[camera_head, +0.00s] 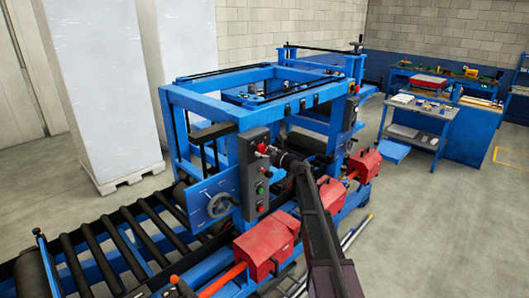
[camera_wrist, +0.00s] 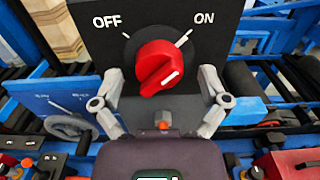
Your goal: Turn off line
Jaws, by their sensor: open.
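A dark control panel carries a red rotary switch, seen close up in the wrist view (camera_wrist: 157,66). OFF is marked at its upper left and ON at its upper right, each with a tick. A white line shows on the lower right part of the knob; I cannot tell for certain which label it points to. My gripper (camera_wrist: 161,88) is open, with one finger on each side below the knob and visible gaps to it. In the head view, my gripper (camera_head: 274,156) is at the upper part of the control box (camera_head: 253,178), by its red switch (camera_head: 262,148).
Green and red buttons (camera_head: 261,190) sit lower on the box. A handwheel (camera_head: 220,205) is left of it, on the blue machine frame (camera_head: 200,98). Red motor housings (camera_head: 265,245) lie below my arm. A roller conveyor (camera_head: 110,245) runs at left. Open floor lies at right.

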